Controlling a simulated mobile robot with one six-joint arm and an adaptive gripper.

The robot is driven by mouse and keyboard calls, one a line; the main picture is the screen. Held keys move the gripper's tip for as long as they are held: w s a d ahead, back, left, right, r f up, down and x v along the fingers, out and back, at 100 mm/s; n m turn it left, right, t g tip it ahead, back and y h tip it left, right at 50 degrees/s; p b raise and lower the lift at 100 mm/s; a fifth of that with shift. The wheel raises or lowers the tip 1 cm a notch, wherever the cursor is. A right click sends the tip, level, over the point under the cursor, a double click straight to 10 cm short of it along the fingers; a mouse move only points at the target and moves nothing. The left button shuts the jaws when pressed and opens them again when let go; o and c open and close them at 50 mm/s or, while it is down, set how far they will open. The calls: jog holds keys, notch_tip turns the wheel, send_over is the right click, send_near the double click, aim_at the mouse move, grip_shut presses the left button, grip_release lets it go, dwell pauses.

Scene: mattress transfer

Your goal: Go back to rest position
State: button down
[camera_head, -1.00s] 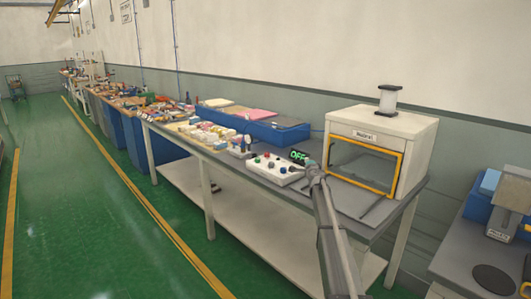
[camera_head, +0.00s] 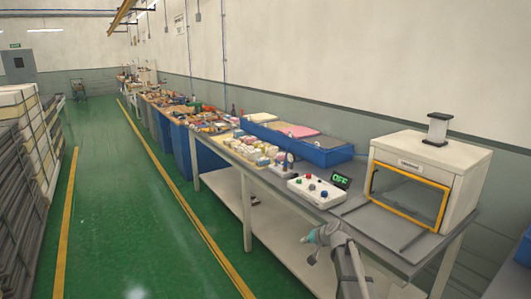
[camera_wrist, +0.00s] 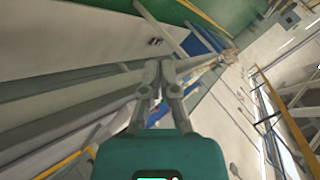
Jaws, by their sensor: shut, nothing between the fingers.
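My gripper (camera_head: 309,240) is in front of the near edge of the long workbench (camera_head: 240,168) in the head view, with its grey and teal wrist bent to the left. It is clear of the control box (camera_head: 316,193) with its coloured buttons and the green "OFF" display (camera_head: 341,180). In the wrist view, my gripper's two grey fingers (camera_wrist: 167,62) come together at the tips with nothing held. The teal gripper body fills the bottom of that view. The scene there appears strongly tilted.
A white machine (camera_head: 434,163) with a yellow-framed opening stands on the bench at right. A blue tray (camera_head: 325,154) with coloured slabs sits behind the buttons. Green floor (camera_head: 120,210) is free at left, with a rack (camera_head: 22,160) of stacked mattresses at the far left.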

jog(key=s+d+n+g+h+p, duration=0.1)
jog(key=s+g+h+p, duration=0.1)
jog(key=s, duration=1.2)
jog(key=s+d+f+n+g+h+p, duration=0.1)
jog(key=s+g, duration=0.4)
jog(key=s, duration=1)
jog(key=n+h+p, duration=0.1)
jog(key=h, duration=0.1)
jog(key=shift+f+g+h, duration=0.2)
jog(key=shift+g+h, duration=0.1)
jog(key=shift+h, duration=0.1)
